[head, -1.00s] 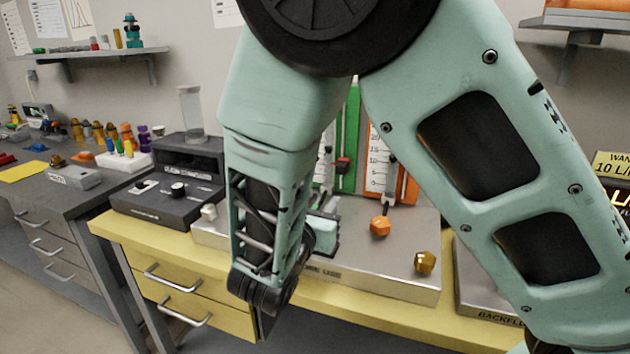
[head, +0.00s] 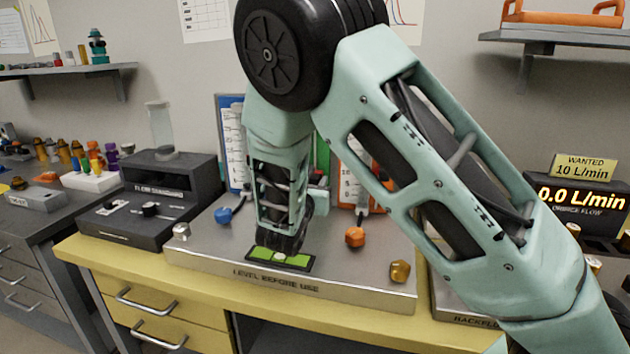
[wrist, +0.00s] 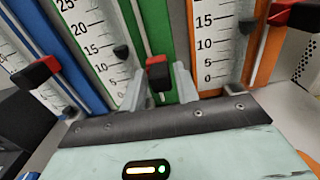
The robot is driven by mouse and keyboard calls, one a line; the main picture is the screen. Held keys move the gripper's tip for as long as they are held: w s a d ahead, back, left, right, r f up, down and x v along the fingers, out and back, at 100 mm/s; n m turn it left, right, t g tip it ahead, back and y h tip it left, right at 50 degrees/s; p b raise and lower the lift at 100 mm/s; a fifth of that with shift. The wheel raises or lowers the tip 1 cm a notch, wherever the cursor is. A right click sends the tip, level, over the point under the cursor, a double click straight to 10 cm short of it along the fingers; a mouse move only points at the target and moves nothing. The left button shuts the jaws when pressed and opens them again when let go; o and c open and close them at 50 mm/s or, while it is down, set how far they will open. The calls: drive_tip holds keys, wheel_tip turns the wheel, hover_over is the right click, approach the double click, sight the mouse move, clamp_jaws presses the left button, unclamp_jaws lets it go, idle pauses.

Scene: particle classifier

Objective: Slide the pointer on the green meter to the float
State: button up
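The green meter (wrist: 171,40) stands between the blue and orange meters, with a white scale on its left. Its red pointer (wrist: 158,73) sits low on the panel in the wrist view. Its dark float (wrist: 121,52) is in the tube beside the scale, left of the pointer and slightly higher in the picture. My gripper (wrist: 162,84) is open, one finger on each side of the red pointer; contact is not clear.
The blue meter (head: 228,112) with its red pointer (wrist: 35,72) is on the left. The orange meter (wrist: 268,50) with its red pointer (wrist: 294,14) is close on the right.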

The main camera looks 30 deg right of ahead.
drive_tip(key=shift+w+d, duration=0.5)
clamp_jaws()
wheel_tip(320, 180, up, 4)
drive_tip(key=p, duration=0.2)
drive_tip(key=shift+p, duration=0.35)
drive_tip(key=shift+f, duration=0.15)
unclamp_jaws()
